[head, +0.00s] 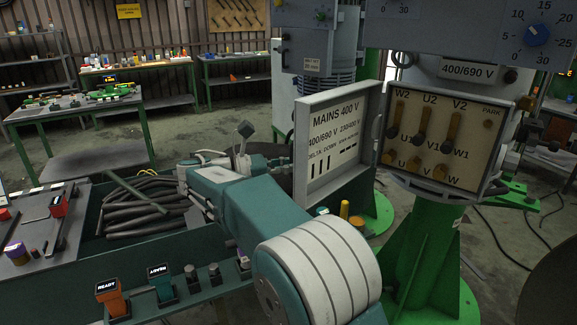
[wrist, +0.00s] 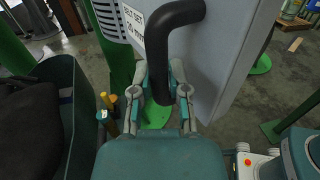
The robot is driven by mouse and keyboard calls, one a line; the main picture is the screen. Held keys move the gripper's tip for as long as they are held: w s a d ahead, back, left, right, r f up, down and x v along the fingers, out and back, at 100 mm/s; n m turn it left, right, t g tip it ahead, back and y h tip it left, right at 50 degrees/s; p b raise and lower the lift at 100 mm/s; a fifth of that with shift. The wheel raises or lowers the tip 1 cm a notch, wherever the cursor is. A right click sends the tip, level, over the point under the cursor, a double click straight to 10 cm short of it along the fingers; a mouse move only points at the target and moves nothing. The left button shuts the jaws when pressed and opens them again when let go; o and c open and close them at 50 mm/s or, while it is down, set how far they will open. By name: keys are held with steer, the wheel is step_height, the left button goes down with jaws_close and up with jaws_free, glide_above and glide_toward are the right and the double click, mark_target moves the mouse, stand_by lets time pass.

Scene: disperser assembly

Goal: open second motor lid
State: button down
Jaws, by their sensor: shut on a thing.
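The motor lid (head: 333,145) hangs open to the left of the terminal box (head: 440,128) in the head view, its inner face with the "MAINS 400 V" print turned towards me. The box's terminals and bars show uncovered. In the wrist view, my gripper (wrist: 160,95) has its fingers on both sides of a thick black bent handle (wrist: 172,32), shut on it. The handle joins a grey panel (wrist: 235,45), which looks like the lid's outer face. In the head view, my gripper (head: 241,150) is left of the lid; its grip on the handle is not clear there.
Yellow-topped posts (head: 345,209) stand below the lid. A green motor stand (head: 432,250) is at right. Another motor with a grey box (head: 303,50) stands behind the lid. Workbenches (head: 120,108) line the back left.

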steer(key=shift+f, duration=0.25)
steer(key=c, duration=0.7)
jaws_free()
steer(key=shift+w+d, duration=0.1)
steer(key=shift+o, duration=0.5)
steer(key=shift+r, duration=0.1)
